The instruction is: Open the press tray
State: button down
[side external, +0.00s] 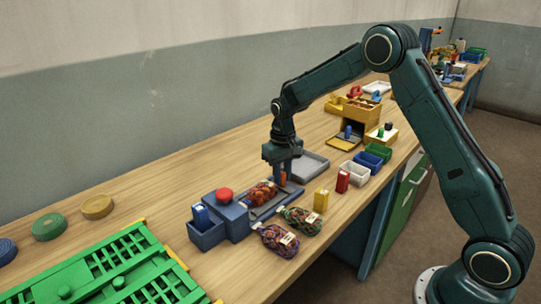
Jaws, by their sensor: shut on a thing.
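The press is a blue-grey block with a red button (225,195) on top. Its press tray (258,212) sticks out to the right of the block, and a patterned sack of dark red and orange (262,193) lies on it. My gripper (284,177) points down at the tray's far right end. It is shut on a small orange part (283,180) there, which looks like the tray's handle; the fingers hide much of it. The tray's inner end is hidden by the press and the sack.
Two more sacks, one greenish (301,220) and one purplish (278,240), lie in front of the tray. A yellow block (321,201), a red block (342,182) and a white bin (354,176) stand to the right. A grey flat tray (312,164) lies behind my gripper.

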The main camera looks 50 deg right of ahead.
jog(key=c, duration=1.5)
grip_release()
jog(key=shift+c, duration=0.2)
jog(key=shift+r, duration=0.1)
notch_tip(320, 180, up, 14)
